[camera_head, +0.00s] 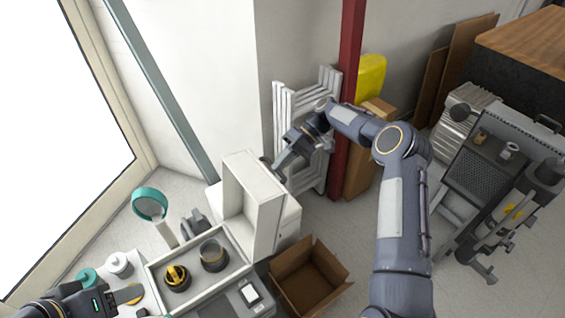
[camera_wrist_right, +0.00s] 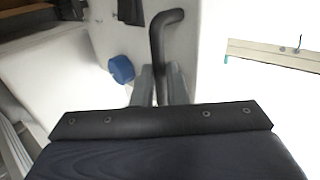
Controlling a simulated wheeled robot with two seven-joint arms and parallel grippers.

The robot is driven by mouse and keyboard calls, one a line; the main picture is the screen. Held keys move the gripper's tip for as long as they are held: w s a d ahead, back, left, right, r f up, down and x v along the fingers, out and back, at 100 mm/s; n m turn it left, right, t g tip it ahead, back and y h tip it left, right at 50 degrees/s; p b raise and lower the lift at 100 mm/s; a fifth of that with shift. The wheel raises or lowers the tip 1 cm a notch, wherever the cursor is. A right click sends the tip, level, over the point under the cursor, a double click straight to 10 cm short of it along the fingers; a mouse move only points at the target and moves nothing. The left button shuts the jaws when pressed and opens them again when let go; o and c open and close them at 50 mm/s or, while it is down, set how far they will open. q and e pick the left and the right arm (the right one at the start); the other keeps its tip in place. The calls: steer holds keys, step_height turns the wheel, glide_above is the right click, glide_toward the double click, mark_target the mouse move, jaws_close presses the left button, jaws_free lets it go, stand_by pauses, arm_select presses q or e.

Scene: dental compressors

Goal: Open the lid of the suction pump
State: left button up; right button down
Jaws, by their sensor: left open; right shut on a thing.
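The suction pump is a white box (camera_head: 222,284) at the lower middle of the head view. Its white lid (camera_head: 252,187) stands raised at the back right, with its hollow inside facing left. Inside the box are a yellow and black part (camera_head: 177,278) and a dark round part (camera_head: 213,256). My right gripper (camera_head: 274,170) is at the lid's upper right edge. In the right wrist view its fingers (camera_wrist_right: 160,88) are shut on a bent black handle (camera_wrist_right: 158,50) on a white panel. My left gripper (camera_head: 122,300) is open at the lower left, left of the box, partly cut off by the frame.
An open cardboard box (camera_head: 309,279) stands on the floor right of the pump. A red post (camera_head: 349,90) and white frames (camera_head: 306,160) stand behind. A grey equipment cart (camera_head: 490,165) is at the right. A teal-rimmed round part (camera_head: 150,203) is left of the lid.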

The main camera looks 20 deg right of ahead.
steer(key=shift+s+a+f, duration=0.25)
steer(key=shift+f, duration=0.3)
steer(key=c, duration=1.9)
jaws_free()
steer(key=o, duration=0.4)
steer(key=shift+w+a, duration=0.15)
steer(key=shift+o, duration=0.2)
steer(key=shift+r, duration=0.2)
steer(key=v, duration=0.8)
steer(key=shift+f, duration=0.1)
